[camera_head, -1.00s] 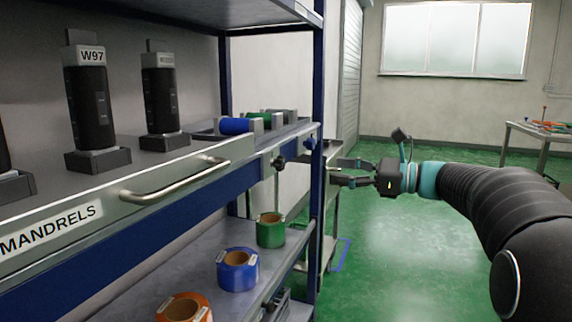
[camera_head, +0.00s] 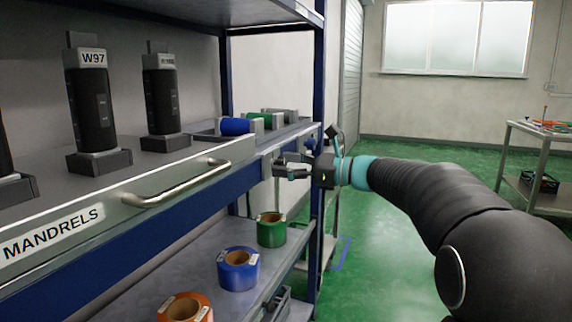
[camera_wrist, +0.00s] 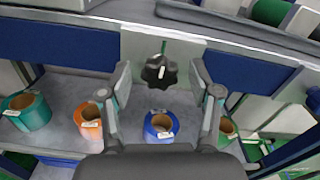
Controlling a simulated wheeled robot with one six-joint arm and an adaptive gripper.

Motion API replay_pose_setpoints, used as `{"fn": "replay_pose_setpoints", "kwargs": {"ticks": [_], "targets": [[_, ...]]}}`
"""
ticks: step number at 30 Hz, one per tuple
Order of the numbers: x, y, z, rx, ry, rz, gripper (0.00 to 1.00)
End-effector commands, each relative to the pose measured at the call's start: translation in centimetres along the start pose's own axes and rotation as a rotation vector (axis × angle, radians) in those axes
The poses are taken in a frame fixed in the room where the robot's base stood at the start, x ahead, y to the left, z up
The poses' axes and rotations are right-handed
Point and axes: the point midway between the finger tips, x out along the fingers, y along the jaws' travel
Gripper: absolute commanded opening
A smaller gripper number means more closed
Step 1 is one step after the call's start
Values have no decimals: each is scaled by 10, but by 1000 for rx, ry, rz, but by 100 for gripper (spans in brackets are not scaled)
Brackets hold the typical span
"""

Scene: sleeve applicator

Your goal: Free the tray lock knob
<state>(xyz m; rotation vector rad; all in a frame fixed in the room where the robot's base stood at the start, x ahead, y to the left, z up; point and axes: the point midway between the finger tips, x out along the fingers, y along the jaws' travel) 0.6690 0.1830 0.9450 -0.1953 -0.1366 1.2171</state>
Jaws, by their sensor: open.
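The tray lock knob (camera_wrist: 159,72) is a black lobed knob with a white mark, seen in the wrist view on the pale bracket plate of the tray front. My gripper (camera_wrist: 160,98) is open, with one finger on each side of the knob in that picture; I cannot tell whether either touches it. In the head view my gripper (camera_head: 281,170) is at the right end of the tray front and hides the knob. The tray (camera_head: 60,222) has a MANDRELS label and a metal handle (camera_head: 178,184).
Black mandrels (camera_head: 92,108) stand on the tray. Blue (camera_head: 239,268), green (camera_head: 271,230) and orange (camera_head: 184,308) rolls sit on the shelf below. A blue rack post (camera_head: 318,90) rises close to my gripper. Open green floor (camera_head: 430,170) lies to the right.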

Motion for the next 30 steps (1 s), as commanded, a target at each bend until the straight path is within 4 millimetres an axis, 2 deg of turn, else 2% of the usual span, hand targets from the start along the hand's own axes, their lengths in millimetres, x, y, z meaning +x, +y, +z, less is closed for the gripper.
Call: {"fn": "replay_pose_setpoints", "kwargs": {"ticks": [9,15,16,17,30], "targets": [[2,0,0,0,0,0,63],[2,0,0,0,0,0,13],[2,0,0,0,0,0,5],[2,0,0,0,0,0,3],[2,1,-2,-90,0,0,3]]}}
